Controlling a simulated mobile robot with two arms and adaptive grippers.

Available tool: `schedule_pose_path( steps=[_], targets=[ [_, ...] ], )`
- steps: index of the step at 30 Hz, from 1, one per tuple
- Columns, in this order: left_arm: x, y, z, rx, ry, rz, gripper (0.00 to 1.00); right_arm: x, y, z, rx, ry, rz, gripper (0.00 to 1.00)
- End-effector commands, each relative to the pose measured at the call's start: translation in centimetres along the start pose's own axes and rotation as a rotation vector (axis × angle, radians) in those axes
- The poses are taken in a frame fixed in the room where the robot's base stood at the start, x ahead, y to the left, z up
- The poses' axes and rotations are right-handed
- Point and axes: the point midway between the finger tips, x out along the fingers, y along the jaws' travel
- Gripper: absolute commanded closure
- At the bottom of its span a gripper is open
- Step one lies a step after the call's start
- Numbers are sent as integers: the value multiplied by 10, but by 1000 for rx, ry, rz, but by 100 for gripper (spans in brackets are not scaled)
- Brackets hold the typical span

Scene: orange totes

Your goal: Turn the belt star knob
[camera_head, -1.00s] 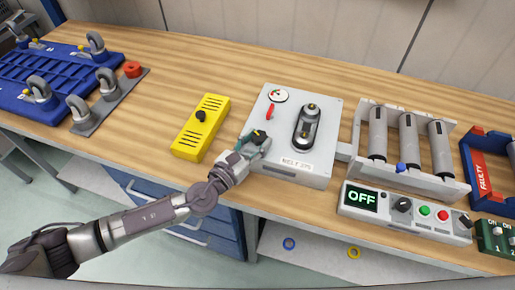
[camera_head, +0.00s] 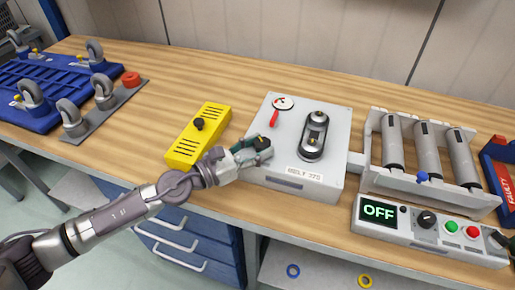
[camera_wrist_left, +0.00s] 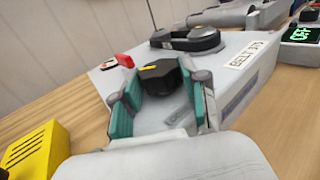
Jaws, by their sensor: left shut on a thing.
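The belt star knob (camera_wrist_left: 158,76) is black with a yellow pointer line and sits on the front left of the grey belt box (camera_head: 335,180). My left gripper (camera_head: 255,150) reaches it from the left. In the left wrist view its teal-padded fingers (camera_wrist_left: 160,98) stand on both sides of the knob and are shut on it. In the head view the fingers hide most of the knob. The small black belt loop (camera_head: 314,135) with its two pulleys lies on top of the box. A gauge (camera_head: 283,103) and a red pointer (camera_head: 274,118) are at its back left.
A yellow slotted cover (camera_head: 198,137) lies left of the box. A roller stand (camera_head: 425,150) and a control panel reading OFF (camera_head: 380,211) are on the right. A blue caster base (camera_head: 35,85) lies far left. The wood bench behind is clear.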

Motion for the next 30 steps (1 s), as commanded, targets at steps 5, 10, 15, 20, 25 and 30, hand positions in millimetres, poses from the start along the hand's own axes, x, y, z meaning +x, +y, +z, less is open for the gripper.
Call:
schedule_pose_path(
  steps=[5, 10, 15, 20, 25, 30],
  targets=[
    [0, 0, 1, -1, -1, 0, 53, 0, 0, 0, 0, 0, 0, 9],
    [0, 0, 1, -1, -1, 0, 31, 0, 1, 0, -1, 0, 1, 9],
    [0, 0, 0, 0, -1, 1, 31, 0, 2, 1, -2, -1, 3, 9],
    [-2, 0, 0, -1, -1, 1, 31, 0, 6, 2, -3, -2, 6, 9],
    [-18, 0, -1, -7, 0, 2, 31, 0, 4, 1, -2, -1, 4, 9],
    [-45, -1, -2, -8, 1, 2, 31, 0, 3, 1, -1, -1, 3, 9]
  ],
)
